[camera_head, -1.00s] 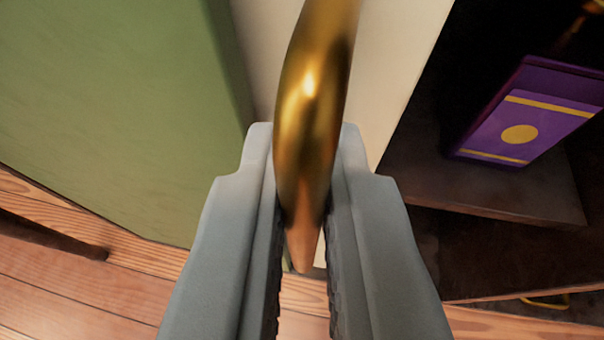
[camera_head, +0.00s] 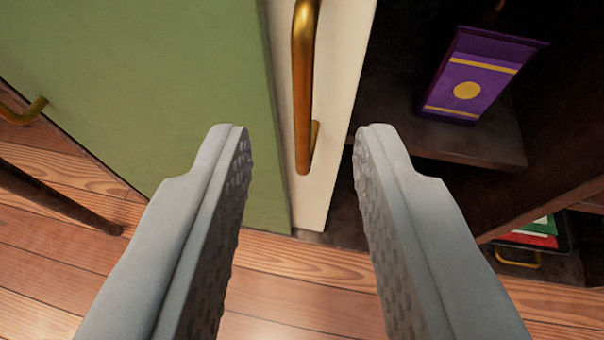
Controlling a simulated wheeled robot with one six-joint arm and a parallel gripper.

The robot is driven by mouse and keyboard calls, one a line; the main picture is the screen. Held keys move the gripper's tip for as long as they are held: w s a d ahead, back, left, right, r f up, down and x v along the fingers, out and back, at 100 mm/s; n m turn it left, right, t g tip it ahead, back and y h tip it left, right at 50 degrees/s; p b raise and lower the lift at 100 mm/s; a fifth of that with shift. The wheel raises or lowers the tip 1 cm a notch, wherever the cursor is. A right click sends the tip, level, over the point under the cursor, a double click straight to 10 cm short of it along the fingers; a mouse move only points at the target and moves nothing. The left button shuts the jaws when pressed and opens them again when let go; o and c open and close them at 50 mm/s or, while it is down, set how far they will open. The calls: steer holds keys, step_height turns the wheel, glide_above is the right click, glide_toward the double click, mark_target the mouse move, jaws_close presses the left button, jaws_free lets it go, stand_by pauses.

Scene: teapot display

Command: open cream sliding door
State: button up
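The cream sliding door (camera_head: 343,50) stands upright at the upper middle, its left part behind a green door panel (camera_head: 150,80). A brass handle (camera_head: 304,90) is fixed upright on the cream door. To the right of the cream door the cabinet is open and its dark inside shows. My gripper (camera_head: 298,140) is open and empty. Its two grey fingers are wide apart, and the lower end of the handle shows between the fingertips, touching neither finger.
A purple box (camera_head: 481,75) with yellow bands stands on a dark shelf (camera_head: 470,145) inside the cabinet. A tray with red and green items (camera_head: 532,235) is low on the right. Another brass handle (camera_head: 22,108) is at the far left. Wooden floor (camera_head: 60,260) lies below.

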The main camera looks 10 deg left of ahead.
steer(key=v, duration=1)
steer(key=s+d+r+t+y, duration=0.1)
steer(key=s+d+r, duration=0.1)
steer(key=d+r, duration=0.7)
steer(key=s+d+r, duration=0.2)
steer(key=d+r, duration=0.3)
steer(key=r, duration=0.8)
steer(key=s+d+r+t+y, duration=0.1)
steer(key=s+d+r, duration=0.1)
steer(key=d+r, duration=0.65)
steer(key=s+d+r+h, duration=0.1)
steer(key=s+d+r, duration=0.5)
steer(key=s, duration=0.3)
steer(key=s+d+r+m+t+h, duration=0.1)
steer(key=s+d+r, duration=0.5)
steer(key=s, duration=0.3)
steer(key=s+d+r+t+h, duration=0.1)
steer(key=s+d+r+h, duration=0.1)
steer(key=s+d+r, duration=0.4)
steer(key=s, duration=0.3)
steer(key=shift+s+m, duration=0.25)
steer(key=shift+m, duration=0.15)
